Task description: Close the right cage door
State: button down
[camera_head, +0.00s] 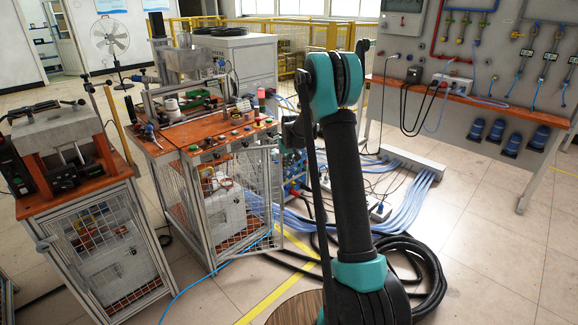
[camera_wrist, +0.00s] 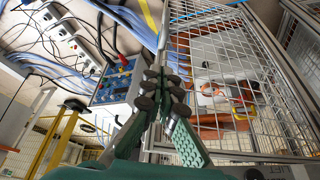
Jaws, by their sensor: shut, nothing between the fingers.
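The middle workbench has a wire-mesh cage below its orange top. The cage's right mesh panel (camera_head: 259,182), which looks like the right door, has a grey metal frame. I cannot tell how far it stands open. In the wrist view a framed mesh panel (camera_wrist: 222,42) fills the right half, with an orange surface and cables behind it. My gripper (camera_wrist: 166,90) is shut and empty, its dark pads together, to the left of this panel's frame. I cannot tell if it touches. In the head view my arm hides most of the gripper.
A blue-fronted box (camera_wrist: 118,82) with sockets stands left of my gripper in the wrist view. Blue hoses and black cables (camera_head: 432,268) cover the floor right of the bench. A second caged cart (camera_head: 105,245) stands at the left. A wall panel (camera_head: 480,70) is at the right.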

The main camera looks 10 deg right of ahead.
aim_at(278, 161)
jog(key=w+f, duration=0.7)
jog(key=shift+a+f, duration=0.4)
jog(key=shift+w, duration=0.15)
jog(key=w+n, duration=0.1)
jog(key=w, duration=0.2)
jog(key=w+a+n, duration=0.1)
jog(key=w, duration=0.2)
jog(key=w+y, duration=0.1)
jog(key=w, duration=0.2)
jog(key=shift+a+n, duration=0.2)
jog(key=shift+n, duration=0.2)
jog(key=shift+s, duration=0.1)
